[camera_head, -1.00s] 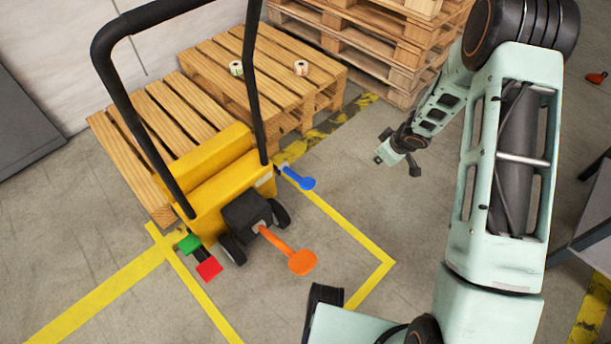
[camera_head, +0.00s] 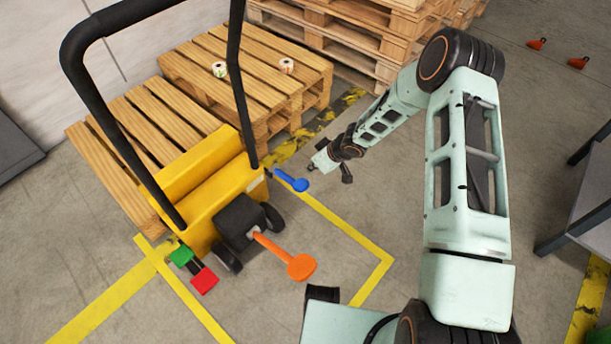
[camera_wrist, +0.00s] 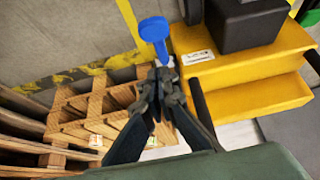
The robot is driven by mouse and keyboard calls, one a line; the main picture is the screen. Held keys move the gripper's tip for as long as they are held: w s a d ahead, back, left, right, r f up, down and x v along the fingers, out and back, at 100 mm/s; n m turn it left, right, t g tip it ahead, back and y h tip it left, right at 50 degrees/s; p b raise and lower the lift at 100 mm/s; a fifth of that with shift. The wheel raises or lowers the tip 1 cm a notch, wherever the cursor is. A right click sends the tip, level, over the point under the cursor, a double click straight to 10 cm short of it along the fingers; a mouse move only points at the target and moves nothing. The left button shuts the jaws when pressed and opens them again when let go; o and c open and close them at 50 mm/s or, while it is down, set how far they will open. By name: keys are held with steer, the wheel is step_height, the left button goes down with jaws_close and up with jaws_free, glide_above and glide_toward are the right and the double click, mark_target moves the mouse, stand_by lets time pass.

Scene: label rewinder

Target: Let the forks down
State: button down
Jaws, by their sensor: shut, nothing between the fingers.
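The yellow pallet truck (camera_head: 205,185) stands in front of a wooden pallet, with its black handle frame rising at the left. A blue lever (camera_head: 293,181) sticks out from its right side. An orange lever (camera_head: 290,260) sticks out at the front, and a green pedal (camera_head: 181,256) and a red pedal (camera_head: 204,281) sit low at the left. The forks are hidden. My gripper (camera_head: 313,167) is just right of the blue lever. In the wrist view my gripper (camera_wrist: 165,75) is shut and empty, its tips close to the blue lever (camera_wrist: 154,30); I cannot tell whether they touch.
Stacked pallets (camera_head: 350,40) stand behind. A grey table (camera_head: 585,205) is at the right. Open floor lies between the truck and my arm, marked with yellow lines.

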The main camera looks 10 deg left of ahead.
steer(key=b, duration=0.2)
glide_above(299, 183)
steer(key=f, duration=0.8)
steer(key=shift+s+d+f, duration=0.1)
steer(key=shift+s+d, duration=0.2)
steer(key=shift+d, duration=0.1)
steer(key=f+b, duration=0.1)
steer(key=f, duration=0.1)
steer(key=shift+d+f+b, duration=0.25)
steer(key=shift+f+b, duration=0.05)
steer(key=shift+b, duration=0.05)
steer(key=shift+s+d+f+b, duration=0.15)
steer(key=shift+f+b, duration=0.45)
steer(key=shift+f, duration=0.05)
steer(key=shift+f, duration=0.1)
